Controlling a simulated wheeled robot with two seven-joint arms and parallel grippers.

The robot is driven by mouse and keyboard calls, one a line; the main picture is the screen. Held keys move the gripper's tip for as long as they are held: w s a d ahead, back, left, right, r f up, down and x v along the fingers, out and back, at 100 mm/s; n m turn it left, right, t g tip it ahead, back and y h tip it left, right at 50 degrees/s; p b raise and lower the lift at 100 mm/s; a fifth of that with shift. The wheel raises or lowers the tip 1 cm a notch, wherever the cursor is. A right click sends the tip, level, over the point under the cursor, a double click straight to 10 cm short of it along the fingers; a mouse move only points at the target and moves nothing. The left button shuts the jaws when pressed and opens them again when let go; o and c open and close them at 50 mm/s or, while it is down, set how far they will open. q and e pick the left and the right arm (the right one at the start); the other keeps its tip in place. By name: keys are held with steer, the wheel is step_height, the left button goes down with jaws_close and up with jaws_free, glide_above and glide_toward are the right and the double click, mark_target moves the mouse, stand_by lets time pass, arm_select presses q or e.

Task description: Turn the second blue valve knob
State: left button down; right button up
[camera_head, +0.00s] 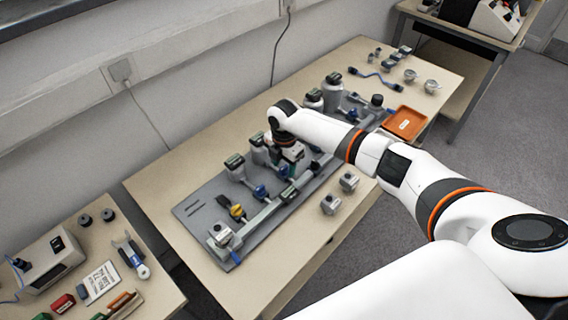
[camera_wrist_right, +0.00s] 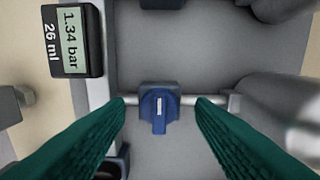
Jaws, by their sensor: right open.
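A blue valve knob (camera_wrist_right: 159,107) shows in the right wrist view, on a thin metal pipe above the grey board. My right gripper (camera_wrist_right: 160,118) is open, with one green finger on each side of the knob and visible gaps between. My left gripper is not in view.
A gauge (camera_wrist_right: 72,40) reading 1.34 bar and 26 ml stands beside the knob. Grey cylinders stand along the board. Small loose fittings (camera_head: 330,204) lie at the table's front edge, and an orange tray (camera_head: 404,124) lies at right. The table's front left is clear.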

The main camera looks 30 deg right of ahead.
mark_target(284, 167)
steer(key=shift+r, duration=0.1)
step_height(284, 167, up, 12)
stand_by(0.5)
steer(key=shift+f, duration=0.2)
